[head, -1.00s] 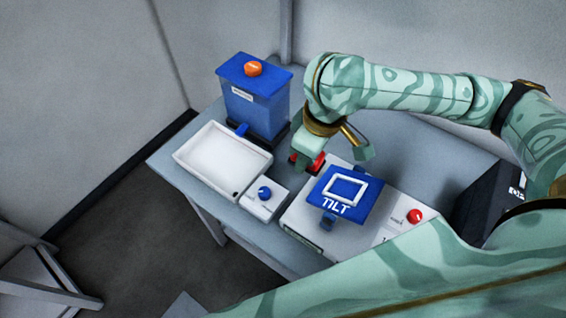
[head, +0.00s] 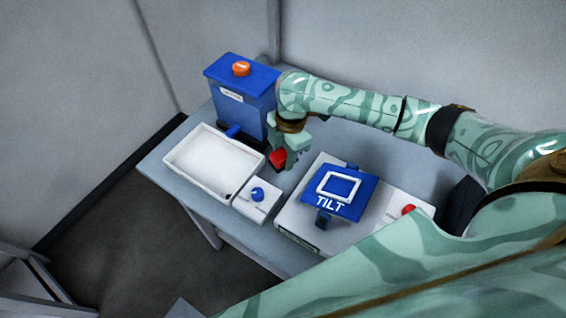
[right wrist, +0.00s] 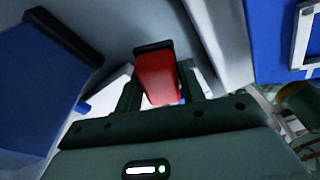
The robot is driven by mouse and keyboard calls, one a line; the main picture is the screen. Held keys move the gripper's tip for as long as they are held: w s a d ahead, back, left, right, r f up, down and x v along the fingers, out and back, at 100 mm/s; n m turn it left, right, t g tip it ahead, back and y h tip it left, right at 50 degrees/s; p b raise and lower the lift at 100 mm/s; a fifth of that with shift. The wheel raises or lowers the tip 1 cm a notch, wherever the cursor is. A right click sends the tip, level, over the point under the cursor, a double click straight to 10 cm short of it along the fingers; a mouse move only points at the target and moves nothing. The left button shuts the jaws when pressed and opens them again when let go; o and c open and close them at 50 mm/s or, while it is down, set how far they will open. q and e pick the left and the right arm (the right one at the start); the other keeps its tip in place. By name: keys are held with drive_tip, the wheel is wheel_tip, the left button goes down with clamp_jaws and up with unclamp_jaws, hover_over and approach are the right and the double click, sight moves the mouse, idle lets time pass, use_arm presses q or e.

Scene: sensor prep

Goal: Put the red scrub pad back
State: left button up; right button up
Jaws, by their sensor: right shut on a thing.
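The red scrub pad (head: 277,158) is held between the fingers of my right gripper (head: 285,150), just right of the white tray's back corner. In the right wrist view the red pad (right wrist: 158,78) sits between the two fingers, with a dark strip along its far edge. The gripper is shut on it. It appears to be above the table, but the gap below cannot be judged well. My left gripper is not in view.
A blue dispenser box (head: 240,100) with an orange knob (head: 241,69) stands close left of the gripper. A white tray (head: 181,177) lies in front of it. A small box with a blue knob (head: 257,194) and a white unit with a blue TILT plate (head: 343,208) stand to the right.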

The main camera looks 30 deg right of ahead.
sight(284, 153)
drive_tip(key=w+f, duration=0.1)
drive_tip(key=w+d+f+b, duration=0.1)
drive_tip(key=f, duration=0.1)
drive_tip(key=shift+w+d+f, duration=0.1)
drive_tip(key=shift+w+f, duration=0.1)
drive_tip(key=shift+w, duration=0.05)
wheel_tip(284, 153, down, 3)
drive_tip(key=shift+b, duration=0.9)
drive_tip(key=shift+r, duration=0.1)
drive_tip(key=o, duration=0.9)
drive_tip(key=shift+o, duration=0.2)
wheel_tip(284, 153, up, 12)
drive_tip(key=d+p, duration=0.1)
drive_tip(key=p, duration=0.3)
drive_tip(key=shift+d+p, duration=0.3)
drive_tip(key=shift+d, duration=0.1)
